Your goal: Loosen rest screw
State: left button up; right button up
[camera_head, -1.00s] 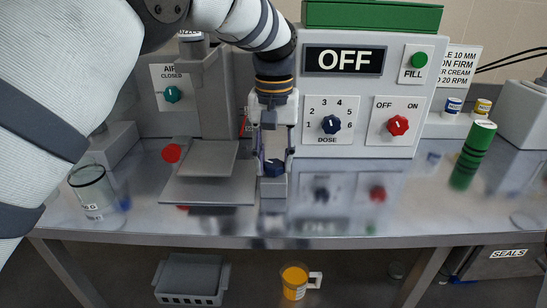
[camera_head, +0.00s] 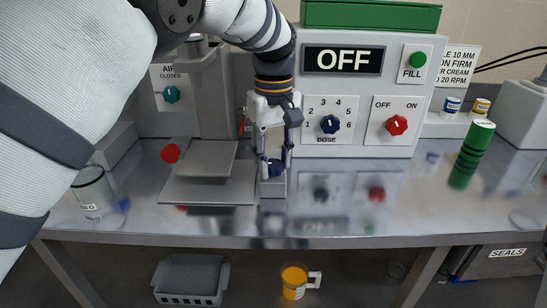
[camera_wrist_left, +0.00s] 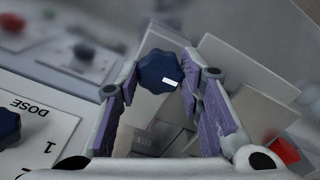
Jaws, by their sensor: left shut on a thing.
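The rest screw is a dark blue lobed knob (camera_head: 274,168) on a small grey block (camera_head: 273,187) beside the flat plate rest (camera_head: 208,160). My left gripper (camera_head: 276,166) comes down from above, shut on this knob. In the left wrist view the knob (camera_wrist_left: 160,68), with a white mark, sits between the purple-padded fingertips (camera_wrist_left: 158,78). The fingers partly hide the knob in the head view. My right gripper is not in view.
Behind stands a grey control box with an OFF display (camera_head: 344,60), a blue dose knob (camera_head: 330,124), a red switch knob (camera_head: 396,125) and a green fill button (camera_head: 418,59). A clear jar (camera_head: 93,190) stands left, a green cylinder (camera_head: 471,153) right. The table's front right is clear.

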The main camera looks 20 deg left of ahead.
aim_at(273, 164)
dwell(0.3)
pick_arm(q)
jog(key=o, duration=1.2)
jog(key=shift+c, duration=0.2)
notch_tip(273, 164, up, 12)
